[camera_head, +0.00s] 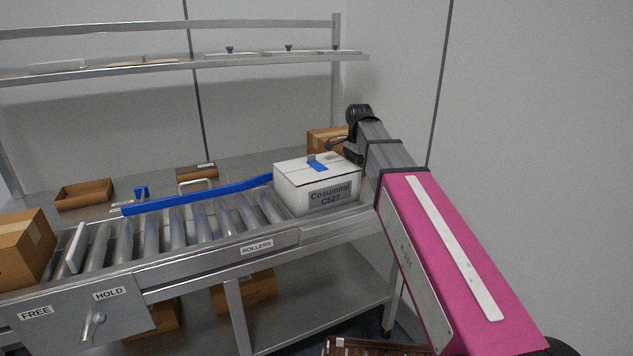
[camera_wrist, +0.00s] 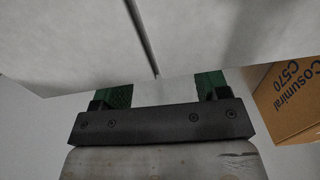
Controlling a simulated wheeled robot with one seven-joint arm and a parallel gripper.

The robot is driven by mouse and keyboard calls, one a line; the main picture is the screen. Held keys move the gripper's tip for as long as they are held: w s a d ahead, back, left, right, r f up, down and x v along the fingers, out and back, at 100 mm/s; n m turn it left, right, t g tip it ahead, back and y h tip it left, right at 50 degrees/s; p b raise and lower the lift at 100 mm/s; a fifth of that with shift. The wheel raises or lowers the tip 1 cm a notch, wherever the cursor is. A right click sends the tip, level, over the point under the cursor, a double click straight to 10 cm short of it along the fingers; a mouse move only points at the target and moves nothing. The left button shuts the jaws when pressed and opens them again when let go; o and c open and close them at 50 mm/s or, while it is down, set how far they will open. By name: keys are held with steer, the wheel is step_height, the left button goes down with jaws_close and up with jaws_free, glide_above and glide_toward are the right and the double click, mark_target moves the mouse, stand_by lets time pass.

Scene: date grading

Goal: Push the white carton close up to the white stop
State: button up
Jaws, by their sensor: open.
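The white carton (camera_head: 305,188), labelled Cosumiral C527, sits upright at the right end of the roller track. Blue tape lies across its top. The white stop (camera_head: 76,248) is an upright plate across the rollers near the left end, with a long run of bare rollers between it and the carton. My gripper is at the carton's right side; its fingers are mostly hidden in the head view. In the wrist view, my open gripper (camera_wrist: 164,88) has green-padded fingers apart, close to the carton's white face (camera_wrist: 220,35). I cannot tell if they touch it.
A blue guide rail (camera_head: 200,195) runs behind the rollers (camera_head: 175,228). A brown carton (camera_head: 22,248) stands left of the stop. Another brown box (camera_head: 325,141) is behind the white carton; a C570 box (camera_wrist: 290,100) shows in the wrist view. A lever (camera_head: 93,325) sits below FREE and HOLD labels.

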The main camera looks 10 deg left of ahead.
mark_target(329, 163)
steer(key=shift+a, duration=0.1)
steer(key=shift+s+a, duration=0.7)
steer(key=shift+a, duration=0.3)
steer(key=shift+s+a, duration=0.65)
steer(key=shift+a, duration=0.45)
steer(key=shift+s+a, duration=0.4)
steer(key=shift+a, duration=0.3)
steer(key=shift+s+a, duration=0.45)
steer(key=shift+a, duration=0.25)
steer(key=shift+s+a, duration=0.4)
steer(key=shift+a, duration=0.3)
steer(key=shift+s+a, duration=0.4)
steer(key=shift+a, duration=0.3)
steer(key=shift+s+a, duration=0.4)
steer(key=shift+a, duration=0.35)
steer(key=shift+s+a, duration=0.4)
steer(key=shift+a, duration=0.3)
